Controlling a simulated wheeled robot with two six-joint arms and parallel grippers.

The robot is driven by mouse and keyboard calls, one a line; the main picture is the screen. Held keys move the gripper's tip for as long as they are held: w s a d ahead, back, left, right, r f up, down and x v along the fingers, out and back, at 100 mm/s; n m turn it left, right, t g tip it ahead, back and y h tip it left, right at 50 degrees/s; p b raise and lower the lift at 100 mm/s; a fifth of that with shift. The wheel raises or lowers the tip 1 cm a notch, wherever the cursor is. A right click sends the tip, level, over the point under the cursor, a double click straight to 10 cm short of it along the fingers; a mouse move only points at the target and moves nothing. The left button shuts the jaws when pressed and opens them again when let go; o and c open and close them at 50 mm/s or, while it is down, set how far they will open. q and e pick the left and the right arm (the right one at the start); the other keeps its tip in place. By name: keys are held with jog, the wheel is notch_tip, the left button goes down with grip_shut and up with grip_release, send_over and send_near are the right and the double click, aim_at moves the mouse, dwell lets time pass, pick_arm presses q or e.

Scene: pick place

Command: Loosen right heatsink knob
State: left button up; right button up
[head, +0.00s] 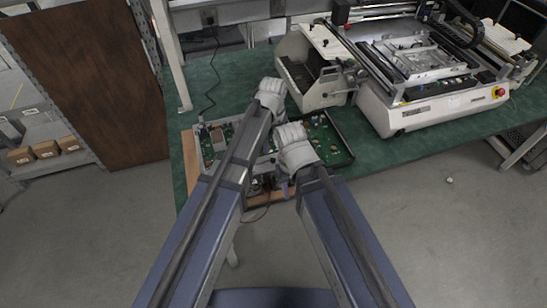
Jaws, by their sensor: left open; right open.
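A green circuit board in a dark-rimmed tray (343,146) lies on the green bench, partly behind my arms. Another populated board area (215,141) shows to the left of my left arm. I cannot make out the heatsink or its right knob; they are too small or hidden by my arms. My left gripper (270,92) is the higher one, over the back edge of the board area, open. My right gripper (291,150) is over the middle of the board area, open. The fingertips of both are hard to see, and I see nothing held.
A white benchtop machine (435,108) with a red stop button stands on the green bench (365,148) at the back right. A smaller white unit (318,90) stands beside it. A black cable (213,85) runs down the bench at the left. A brown panel (95,80) stands left.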

aim_at(273, 159)
pick_arm(q)
notch_tip(273, 159, down, 7)
jog(key=b, duration=0.6)
jog(key=shift+r, duration=0.15)
jog(key=shift+c, duration=0.4)
grip_shut()
